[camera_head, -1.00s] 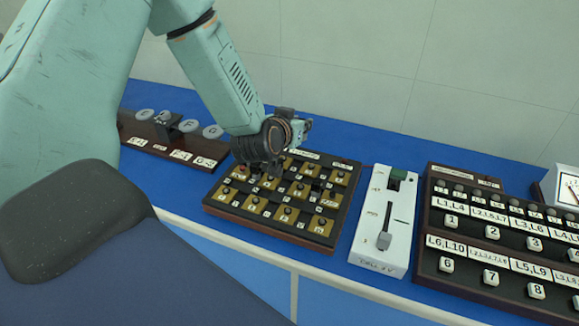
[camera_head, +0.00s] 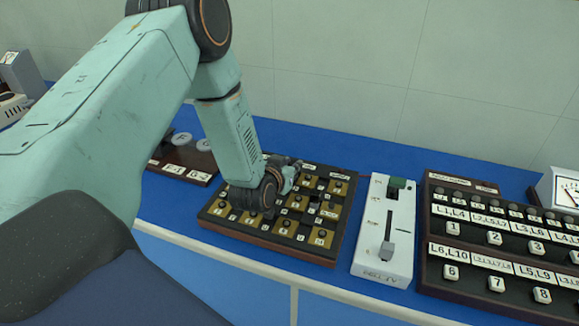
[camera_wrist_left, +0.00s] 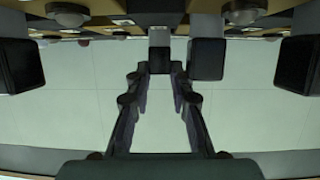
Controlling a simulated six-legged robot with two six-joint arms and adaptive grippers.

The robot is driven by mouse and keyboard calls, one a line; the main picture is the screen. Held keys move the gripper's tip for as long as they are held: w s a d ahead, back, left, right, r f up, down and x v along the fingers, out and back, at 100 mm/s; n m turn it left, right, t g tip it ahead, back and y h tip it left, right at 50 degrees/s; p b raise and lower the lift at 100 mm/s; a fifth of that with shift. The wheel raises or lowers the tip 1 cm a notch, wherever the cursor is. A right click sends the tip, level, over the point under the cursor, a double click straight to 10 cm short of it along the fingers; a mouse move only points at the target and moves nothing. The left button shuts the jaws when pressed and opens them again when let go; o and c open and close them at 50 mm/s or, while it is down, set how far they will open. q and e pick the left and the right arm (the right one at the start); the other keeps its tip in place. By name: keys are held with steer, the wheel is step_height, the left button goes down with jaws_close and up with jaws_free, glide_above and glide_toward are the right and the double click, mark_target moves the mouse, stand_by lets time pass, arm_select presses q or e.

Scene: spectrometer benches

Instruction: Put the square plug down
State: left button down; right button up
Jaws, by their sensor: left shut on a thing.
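My left gripper (camera_head: 250,208) is low over the left part of the dark plug board (camera_head: 290,252), which has tan squares and several small knobs or plugs. In the left wrist view, my left gripper (camera_wrist_left: 158,76) is shut on a dark square plug (camera_wrist_left: 159,56), seen between the fingertips. The board is along the top edge of that view. In the head view the held plug is hidden by my gripper. Whether its lower end touches the board cannot be told. My right gripper is not in view.
Other dark square heads (camera_wrist_left: 206,59) stand close beside the fingers in the left wrist view. A white slider box (camera_head: 372,240) stands right of the board, then a black panel of numbered buttons (camera_head: 480,255). A rack with grey discs (camera_head: 185,172) is at left.

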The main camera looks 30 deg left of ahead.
arm_select(q)
steer(key=shift+w+d, duration=0.15)
steer(key=shift+f, duration=0.15)
steer(key=c, duration=1.5)
jaws_free()
steer(key=shift+a, duration=0.25)
steer(key=o, duration=0.3)
steer(key=shift+d, duration=0.15)
steer(key=shift+o, duration=0.2)
steer(key=shift+s+r, duration=0.25)
steer(key=shift+s, duration=0.1)
steer(key=p+v, duration=0.1)
steer(key=v, duration=1)
steer(key=shift+s+d+r, duration=0.1)
steer(key=shift+s, duration=0.1)
